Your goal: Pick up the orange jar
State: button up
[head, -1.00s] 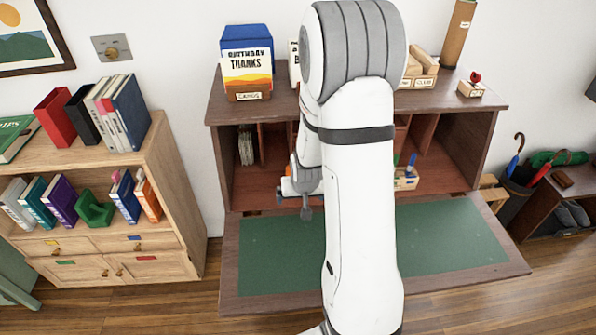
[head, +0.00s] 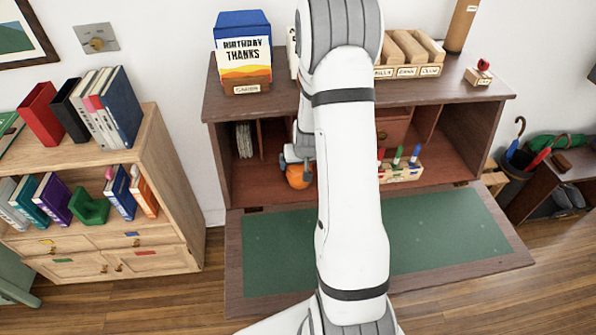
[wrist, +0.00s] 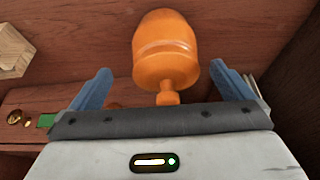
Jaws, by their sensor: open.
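The orange jar (wrist: 165,50) has a rounded body and a small knob, and it shows large at the top centre of the wrist view. In the head view the orange jar (head: 299,176) sits inside the desk's open compartment, partly hidden by my arm. My gripper (wrist: 158,88) is open, with one blue finger on each side of the jar's knob end. The fingers look apart from the jar. In the head view my gripper (head: 290,163) is at the jar, mostly hidden behind my arm.
The desk's fold-down green panel (head: 275,250) is clear. A pen holder (head: 403,172) with several markers stands in the compartment to the right. Card boxes (head: 245,80) and wooden trays (head: 410,72) stand on top. A bookshelf (head: 150,190) is at the left. In the wrist view, wooden walls (wrist: 285,50) are close by.

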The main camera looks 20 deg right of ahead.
jog(key=b+x, duration=0.2)
jog(key=x, duration=0.1)
jog(key=b+x, duration=0.1)
jog(key=x, duration=0.1)
jog(key=shift+a+b, duration=0.3)
jog(key=shift+d, duration=0.1)
jog(key=shift+r, duration=0.1)
jog(key=c, duration=1.3)
